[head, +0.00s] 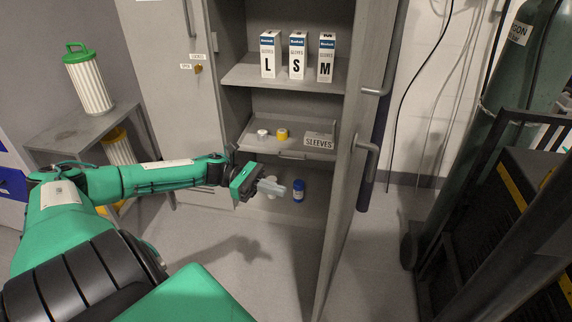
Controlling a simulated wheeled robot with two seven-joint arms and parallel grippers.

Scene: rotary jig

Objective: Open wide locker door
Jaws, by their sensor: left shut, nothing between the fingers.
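The wide locker (234,77) stands ahead with its interior in view. Its right door (350,130) is swung out toward me, seen nearly edge-on, with metal handles on its right face. A handle (367,160) shows at mid-height and another higher up. The left door (172,60) shows to the left of the opening, with small labels and a brass lock. My left gripper (270,186) is shut and empty, in front of the lower compartment and left of the right door, apart from it. My right gripper is not in view.
A blue bottle (298,190) stands low inside. A side table (80,130) is at left; a gas cylinder (520,90) and dark cart are at right.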

